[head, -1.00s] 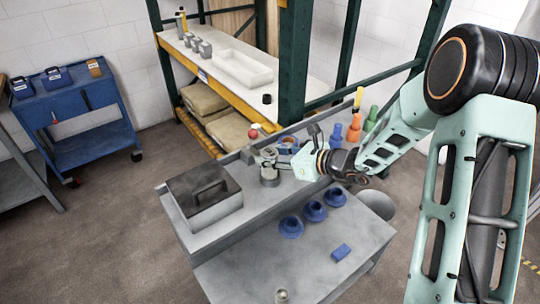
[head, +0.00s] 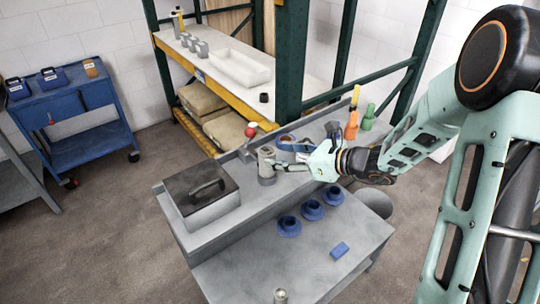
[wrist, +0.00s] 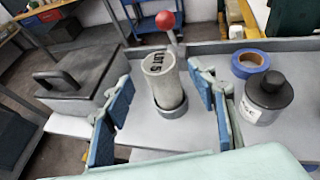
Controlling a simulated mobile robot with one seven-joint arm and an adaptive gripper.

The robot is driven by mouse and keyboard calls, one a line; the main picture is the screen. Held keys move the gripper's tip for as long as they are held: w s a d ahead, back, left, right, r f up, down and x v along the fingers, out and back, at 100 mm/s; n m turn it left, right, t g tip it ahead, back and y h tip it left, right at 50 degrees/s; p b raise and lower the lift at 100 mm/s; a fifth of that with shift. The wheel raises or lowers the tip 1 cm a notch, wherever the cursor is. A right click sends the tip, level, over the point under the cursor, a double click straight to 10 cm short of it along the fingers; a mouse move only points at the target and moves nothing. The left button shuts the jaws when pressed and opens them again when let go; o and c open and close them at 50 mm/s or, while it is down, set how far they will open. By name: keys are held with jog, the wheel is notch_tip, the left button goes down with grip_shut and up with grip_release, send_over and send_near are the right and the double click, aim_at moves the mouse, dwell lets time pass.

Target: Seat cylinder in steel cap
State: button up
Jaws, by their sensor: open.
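The grey cylinder (wrist: 160,75) stands upright with dark "LOT 5" lettering in the wrist view. Its foot is inside a darker grey ring-shaped base (wrist: 172,108); I cannot tell whether this is the steel cap. My gripper (wrist: 160,88) is open, with one blue-padded finger on each side of the cylinder and visible gaps. A small steel-coloured piece (head: 281,296) is at the front of the lower bench, cut by the picture edge; it may be the cap.
A grey box with dark lid (head: 202,190) stands left of the cylinder. A lidded jar (wrist: 265,100) and blue tape roll (wrist: 250,63) stand to the right. A red ball on a post (wrist: 166,20) is behind. Three blue cups (head: 312,210) and a blue block (head: 340,249) lie on the lower bench.

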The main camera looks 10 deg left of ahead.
jog(key=v, duration=0.6)
jog(key=shift+d, duration=0.2)
jog(key=shift+s+r, duration=0.1)
